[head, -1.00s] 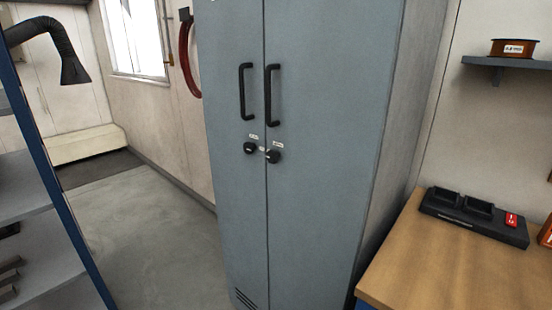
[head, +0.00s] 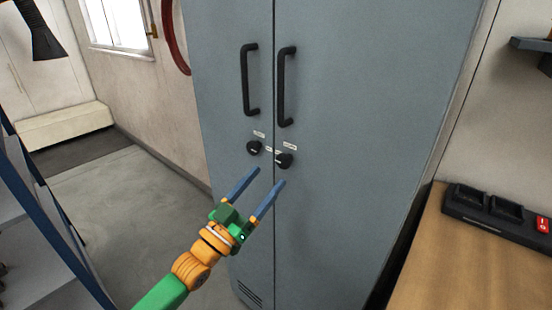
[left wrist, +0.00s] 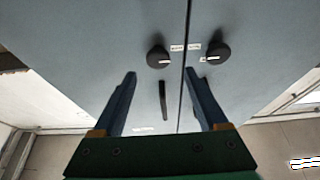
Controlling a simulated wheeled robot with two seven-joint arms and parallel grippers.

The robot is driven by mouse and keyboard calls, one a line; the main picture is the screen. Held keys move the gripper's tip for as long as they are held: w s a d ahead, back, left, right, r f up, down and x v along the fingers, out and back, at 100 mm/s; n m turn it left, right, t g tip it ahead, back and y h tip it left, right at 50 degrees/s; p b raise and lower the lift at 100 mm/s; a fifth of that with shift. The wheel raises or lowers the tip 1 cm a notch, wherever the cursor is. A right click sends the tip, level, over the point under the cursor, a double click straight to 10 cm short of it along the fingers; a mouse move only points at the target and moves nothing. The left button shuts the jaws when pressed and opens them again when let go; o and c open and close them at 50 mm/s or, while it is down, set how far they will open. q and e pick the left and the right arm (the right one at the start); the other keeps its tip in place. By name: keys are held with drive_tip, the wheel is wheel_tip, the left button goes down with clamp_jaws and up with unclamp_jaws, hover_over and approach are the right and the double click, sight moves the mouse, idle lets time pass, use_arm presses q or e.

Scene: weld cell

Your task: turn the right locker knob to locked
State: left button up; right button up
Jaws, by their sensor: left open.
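The right locker knob (head: 284,160) is a round black knob on the right door of the grey locker, with a white mark toward the door seam. In the left wrist view, which looks turned over, this knob (left wrist: 158,57) is the left one, its white mark toward the seam. The left locker knob (head: 253,147) sits across the seam and also shows in the wrist view (left wrist: 215,52). My left gripper (head: 270,176) is open and empty, its blue fingers pointing up at the locker, tips just below the knobs in the head view. My right gripper is out of view.
Two black door handles (head: 249,80) (head: 287,87) stand above the knobs, with small white labels between. A wooden bench (head: 455,262) with a black charger (head: 500,215) is at the right. A blue-edged shelf (head: 55,220) is at the left. The floor between shelf and locker is clear.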

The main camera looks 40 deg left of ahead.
sight(281, 163)
use_arm(q)
drive_tip(key=x, duration=0.2)
drive_tip(key=p+x, duration=0.1)
drive_tip(key=x, duration=0.1)
drive_tip(key=shift+w+d+r, duration=0.25)
drive_tip(key=shift+w, duration=0.55)
clamp_jaws()
